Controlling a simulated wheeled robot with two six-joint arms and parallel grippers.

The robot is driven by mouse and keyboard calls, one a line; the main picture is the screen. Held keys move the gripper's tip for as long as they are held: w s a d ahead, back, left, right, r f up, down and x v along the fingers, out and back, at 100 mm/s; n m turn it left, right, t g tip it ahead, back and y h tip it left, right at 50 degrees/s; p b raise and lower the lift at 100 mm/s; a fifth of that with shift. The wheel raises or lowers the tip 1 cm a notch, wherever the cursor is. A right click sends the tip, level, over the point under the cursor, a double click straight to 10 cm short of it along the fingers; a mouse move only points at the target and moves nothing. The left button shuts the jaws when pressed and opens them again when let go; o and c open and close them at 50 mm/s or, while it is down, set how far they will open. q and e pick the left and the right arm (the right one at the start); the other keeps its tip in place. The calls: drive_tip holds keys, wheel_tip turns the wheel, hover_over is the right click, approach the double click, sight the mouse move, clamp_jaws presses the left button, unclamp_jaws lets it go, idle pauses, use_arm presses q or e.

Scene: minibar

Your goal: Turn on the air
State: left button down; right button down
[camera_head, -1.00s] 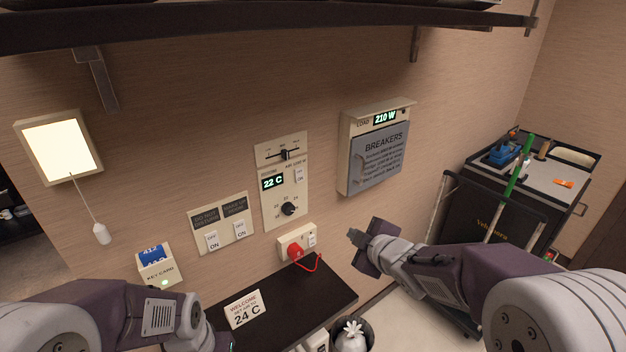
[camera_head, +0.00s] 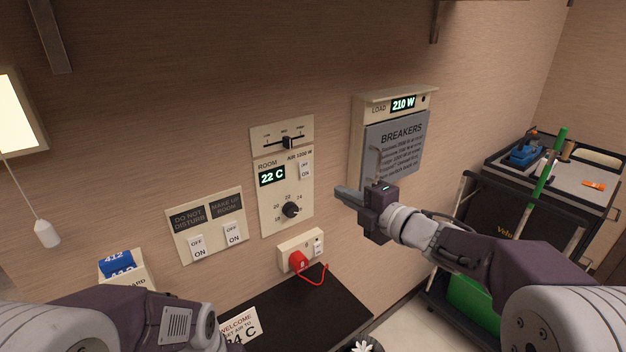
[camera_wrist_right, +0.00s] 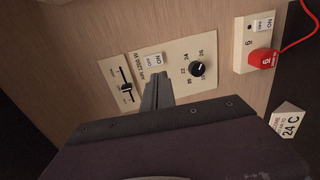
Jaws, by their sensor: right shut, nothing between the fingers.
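The air panel (camera_head: 267,200) is on the wall in the head view. It carries a slider (camera_head: 288,142), a room display (camera_head: 271,177) reading 22 C, a small ON/OFF rocker switch (camera_head: 306,170) under the label AIR 1200 W, and a black dial (camera_head: 291,210). The rocker also shows in the right wrist view (camera_wrist_right: 153,61), just beyond my fingertips. My right gripper (camera_head: 340,191) is shut and empty, pointing left, to the right of the panel and apart from the rocker. My left arm shows at the lower left; its gripper is out of view.
A breaker box (camera_head: 392,150) with a load display of 210 W is on the wall behind my right gripper. A socket with a red plug (camera_head: 298,262) is below the panel. Two sign switches (camera_head: 207,222) are to the left. A cart (camera_head: 500,205) stands right.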

drive_tip(key=p, duration=0.2)
approach(306, 175)
drive_tip(key=x, duration=0.5)
drive_tip(key=shift+w+a, duration=0.1)
drive_tip(key=shift+a, duration=0.05)
drive_tip(key=shift+w+a, duration=0.35)
drive_tip(key=shift+w, duration=0.05)
drive_tip(key=shift+w+a+f, duration=0.1)
drive_tip(key=shift+w, duration=0.1)
